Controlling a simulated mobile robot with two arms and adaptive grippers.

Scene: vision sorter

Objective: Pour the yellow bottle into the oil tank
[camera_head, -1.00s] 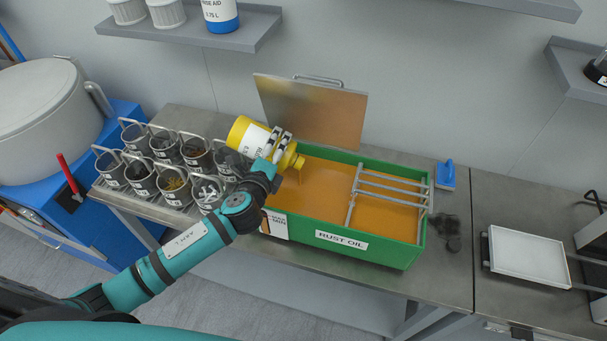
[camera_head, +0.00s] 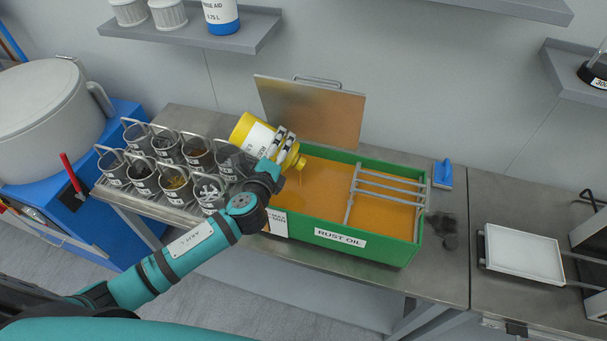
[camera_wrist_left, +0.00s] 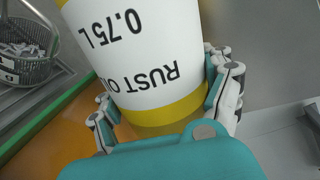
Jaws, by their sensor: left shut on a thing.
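The yellow bottle (camera_head: 252,133) with a white label is tilted over the left end of the oil tank, its neck lower and pointing right and down. My left gripper (camera_head: 283,144) is shut around the bottle. In the left wrist view the bottle's label (camera_wrist_left: 145,50) reads "RUST O..." and "0.75 L", with my left gripper's fingers (camera_wrist_left: 165,105) on both sides. The green oil tank (camera_head: 388,248), labelled "RUST OIL", holds orange-brown liquid (camera_head: 325,195). A thin stream seems to fall from the bottle's mouth into it. My right gripper is not in view.
Several mesh baskets of small parts (camera_head: 145,180) stand on a rack left of the tank. The tank's raised metal lid (camera_head: 325,110) stands behind it. A metal rack (camera_head: 385,188) spans the tank's right part. A blue block (camera_head: 443,174) and white tray (camera_head: 525,255) are to the right.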

